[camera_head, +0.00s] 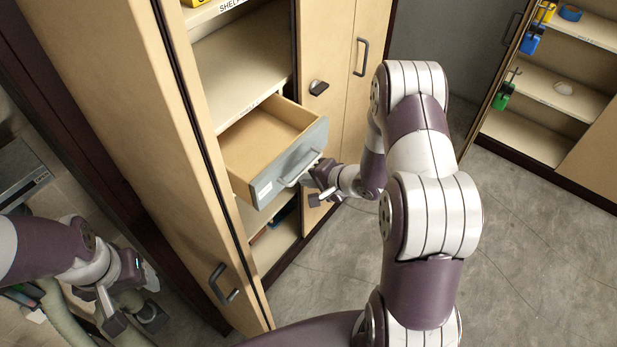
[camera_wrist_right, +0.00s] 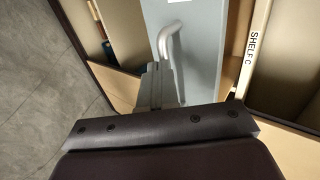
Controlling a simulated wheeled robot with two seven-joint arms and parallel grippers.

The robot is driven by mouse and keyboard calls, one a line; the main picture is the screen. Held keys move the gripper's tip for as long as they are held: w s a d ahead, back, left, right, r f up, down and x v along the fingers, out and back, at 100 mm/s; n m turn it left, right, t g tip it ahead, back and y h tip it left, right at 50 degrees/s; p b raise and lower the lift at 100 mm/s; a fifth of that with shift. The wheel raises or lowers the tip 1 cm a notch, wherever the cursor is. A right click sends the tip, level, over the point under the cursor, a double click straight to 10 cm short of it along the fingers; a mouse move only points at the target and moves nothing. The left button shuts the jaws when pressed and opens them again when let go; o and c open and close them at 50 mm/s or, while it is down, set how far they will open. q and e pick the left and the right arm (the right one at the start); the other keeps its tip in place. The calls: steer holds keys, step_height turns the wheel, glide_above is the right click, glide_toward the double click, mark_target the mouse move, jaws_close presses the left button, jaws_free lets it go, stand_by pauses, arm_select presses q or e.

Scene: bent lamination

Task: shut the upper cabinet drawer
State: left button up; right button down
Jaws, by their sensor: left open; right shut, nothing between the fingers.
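The drawer (camera_head: 262,135) sticks out of the tall wooden cabinet, pulled open and empty. Its grey front (camera_head: 275,173) has a pale bar handle (camera_head: 298,172). In the right wrist view the drawer front (camera_wrist_right: 200,70) stands ahead, with the handle (camera_wrist_right: 171,45) close by. My right gripper (camera_head: 315,180) is shut beside the right end of the handle; I cannot tell whether it touches the handle or the front. In the right wrist view its fingers (camera_wrist_right: 158,85) are together and hold nothing. My left gripper (camera_head: 130,308) is open and empty at the lower left, away from the drawer.
An open cabinet door (camera_head: 165,130) stands left of the drawer, between it and my left arm. A shelf (camera_head: 245,65) lies above the drawer, and lower compartments (camera_head: 280,240) lie below. A closed door with a handle (camera_head: 361,57) is to the right. Floor (camera_head: 530,250) at right is clear.

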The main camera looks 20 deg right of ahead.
steer(key=shift+w, duration=0.1)
steer(key=p, duration=0.4)
glide_above(252, 161)
steer(key=shift+d, duration=0.15)
steer(key=shift+w, duration=0.1)
steer(key=shift+r, duration=0.1)
